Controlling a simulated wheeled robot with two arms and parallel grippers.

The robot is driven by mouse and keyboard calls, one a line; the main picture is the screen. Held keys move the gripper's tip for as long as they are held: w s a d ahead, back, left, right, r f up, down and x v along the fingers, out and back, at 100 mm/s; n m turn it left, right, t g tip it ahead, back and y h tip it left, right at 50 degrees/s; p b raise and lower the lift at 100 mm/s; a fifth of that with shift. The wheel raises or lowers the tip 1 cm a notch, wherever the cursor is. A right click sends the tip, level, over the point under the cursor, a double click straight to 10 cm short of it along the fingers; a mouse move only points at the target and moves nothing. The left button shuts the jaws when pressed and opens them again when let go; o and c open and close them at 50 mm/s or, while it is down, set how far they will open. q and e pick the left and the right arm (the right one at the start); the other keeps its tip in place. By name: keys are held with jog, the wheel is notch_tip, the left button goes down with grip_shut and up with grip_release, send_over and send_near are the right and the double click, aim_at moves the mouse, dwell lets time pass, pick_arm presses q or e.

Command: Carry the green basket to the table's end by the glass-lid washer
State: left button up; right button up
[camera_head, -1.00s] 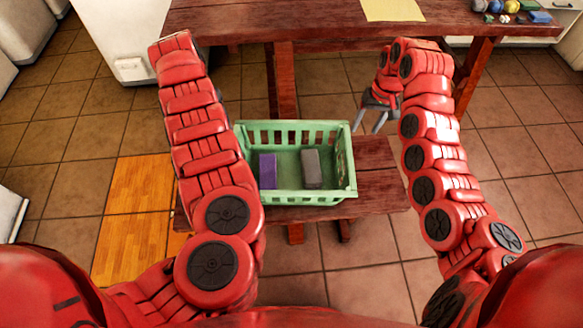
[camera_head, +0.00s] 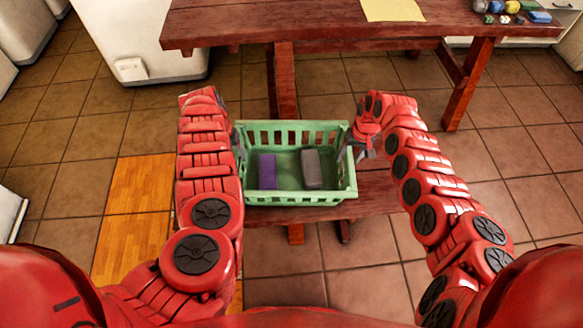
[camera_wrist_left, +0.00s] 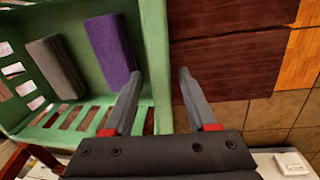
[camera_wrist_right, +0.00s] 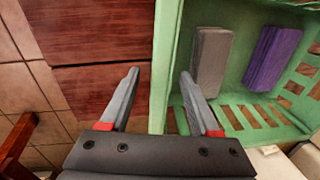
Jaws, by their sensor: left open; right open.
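The green basket (camera_head: 300,193) stands upright on the low wooden bench, with a purple block (camera_head: 267,171) and a grey block (camera_head: 311,168) lying in it. My left gripper (camera_head: 238,146) is at the basket's left end. In the left wrist view its open fingers (camera_wrist_left: 157,88) are on either side of the basket's wall (camera_wrist_left: 158,60). My right gripper (camera_head: 357,150) is at the right end. In the right wrist view its open fingers (camera_wrist_right: 160,88) are on either side of the other end wall (camera_wrist_right: 163,60). Whether the fingers touch the walls I cannot tell.
The bench (camera_head: 385,195) has bare wood right of the basket. A higher wooden table (camera_head: 320,28) stands behind it, with a yellow sheet (camera_head: 393,10) and several small objects at its right end. A white appliance (camera_head: 130,35) stands left of the table. Tiled floor surrounds the bench.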

pick_arm(q)
jog(key=shift+d+f, duration=0.2)
jog(key=shift+f, duration=0.65)
pick_arm(e)
jog(key=shift+a+f, duration=0.1)
jog(key=shift+f, duration=0.8)
pick_arm(q)
jog(key=c, duration=0.9)
pick_arm(e)
jog(key=c, duration=0.9)
pick_arm(q)
grip_shut()
pick_arm(e)
grip_shut()
pick_arm(q)
jog(key=shift+d, duration=0.1)
pick_arm(e)
jog(key=shift+a, duration=0.2)
